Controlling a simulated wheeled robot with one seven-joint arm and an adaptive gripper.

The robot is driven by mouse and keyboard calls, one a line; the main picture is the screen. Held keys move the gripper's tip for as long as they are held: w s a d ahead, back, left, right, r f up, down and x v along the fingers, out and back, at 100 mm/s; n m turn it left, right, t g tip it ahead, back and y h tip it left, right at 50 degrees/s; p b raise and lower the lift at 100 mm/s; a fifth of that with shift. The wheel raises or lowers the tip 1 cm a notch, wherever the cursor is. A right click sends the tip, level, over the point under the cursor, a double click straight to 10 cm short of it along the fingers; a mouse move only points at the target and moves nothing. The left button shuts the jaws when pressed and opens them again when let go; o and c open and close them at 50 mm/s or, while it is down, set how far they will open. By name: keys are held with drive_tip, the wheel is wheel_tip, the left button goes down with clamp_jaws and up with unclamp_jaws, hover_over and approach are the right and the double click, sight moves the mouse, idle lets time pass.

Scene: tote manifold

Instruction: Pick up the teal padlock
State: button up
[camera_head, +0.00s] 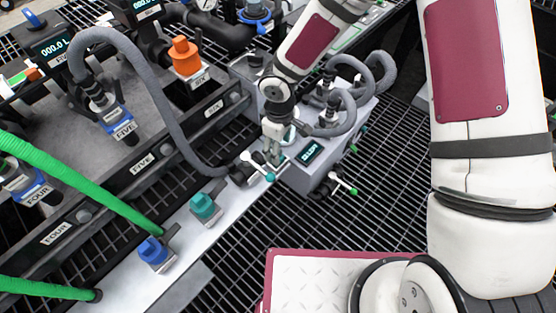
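The teal padlock (205,207) sits on the light grey ledge along the front of the manifold, left of centre. It looks like a small teal block beside a dark fitting. My gripper (273,156) points down above and to the right of the padlock, over a valve with a white and teal handle (257,167). It appears apart from the padlock. The fingers are small and blend with the valve and the grey box behind, so their opening is unclear.
A blue padlock-like block (154,253) sits on the same ledge, nearer the front. A grey hose (160,95) arcs down behind the teal padlock. A green hose (85,185) runs to its left. A grey box with a display (309,152) stands right of my gripper.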

drive_tip(key=shift+w+a+f+b, duration=0.1)
drive_tip(key=shift+f+b, duration=0.45)
drive_tip(key=shift+f, duration=0.85)
drive_tip(key=shift+a+f+b, duration=0.1)
drive_tip(key=shift+f+b, duration=0.45)
drive_tip(key=shift+f, duration=0.8)
drive_tip(key=shift+d, duration=0.1)
drive_tip(key=c, duration=1.3)
